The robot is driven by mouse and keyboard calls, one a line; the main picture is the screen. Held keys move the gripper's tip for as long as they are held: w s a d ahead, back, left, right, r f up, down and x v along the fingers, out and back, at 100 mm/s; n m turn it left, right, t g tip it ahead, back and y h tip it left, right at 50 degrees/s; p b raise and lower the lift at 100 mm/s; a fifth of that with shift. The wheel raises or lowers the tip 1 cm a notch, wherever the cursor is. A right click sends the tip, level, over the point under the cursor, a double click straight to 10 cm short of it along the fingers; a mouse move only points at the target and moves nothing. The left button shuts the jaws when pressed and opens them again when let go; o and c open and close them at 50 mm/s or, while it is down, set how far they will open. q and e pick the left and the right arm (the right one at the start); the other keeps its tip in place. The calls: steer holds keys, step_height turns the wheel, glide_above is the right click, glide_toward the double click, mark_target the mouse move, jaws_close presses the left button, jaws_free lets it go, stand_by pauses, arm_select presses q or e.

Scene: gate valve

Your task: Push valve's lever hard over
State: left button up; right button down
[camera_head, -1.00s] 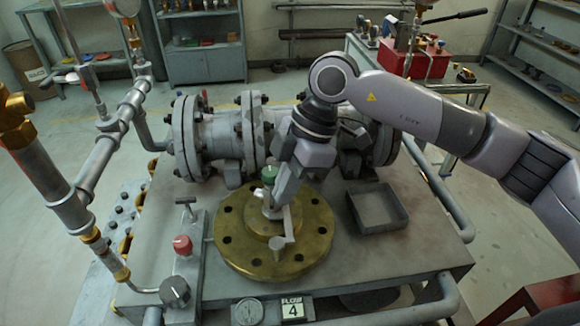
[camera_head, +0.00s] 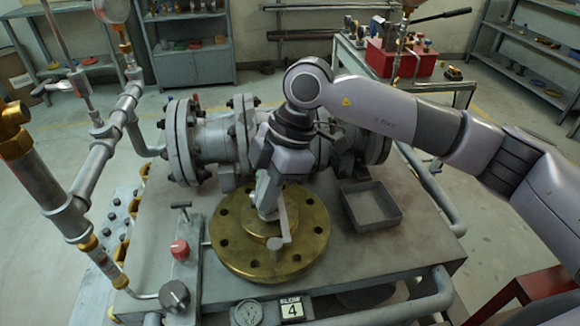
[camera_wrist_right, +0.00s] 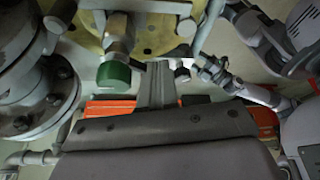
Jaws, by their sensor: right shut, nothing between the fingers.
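The valve's lever (camera_head: 281,222) is a pale silver bar standing over the round brass flange (camera_head: 230,252) on the grey bench. Its bent lower end lies over the flange's front part. My right gripper (camera_head: 265,207) is shut and empty, pointing down just left of the lever's upper part. It looks very close to the lever, but I cannot tell whether they touch. In the right wrist view the shut fingers (camera_wrist_right: 158,76) reach toward the brass flange (camera_wrist_right: 150,28), beside a green cap (camera_wrist_right: 114,74). My left gripper is not in view.
A grey pipe valve body (camera_head: 212,137) with bolted flanges lies behind the brass flange. An empty grey tray (camera_head: 385,222) stands to the right. A red knob (camera_head: 180,249) and a dark knob (camera_head: 174,293) stand to the left. Upright pipes (camera_head: 95,165) border the left side.

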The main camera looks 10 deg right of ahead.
steer(key=shift+w, duration=0.15)
stand_by(0.5)
steer(key=shift+w, duration=0.7)
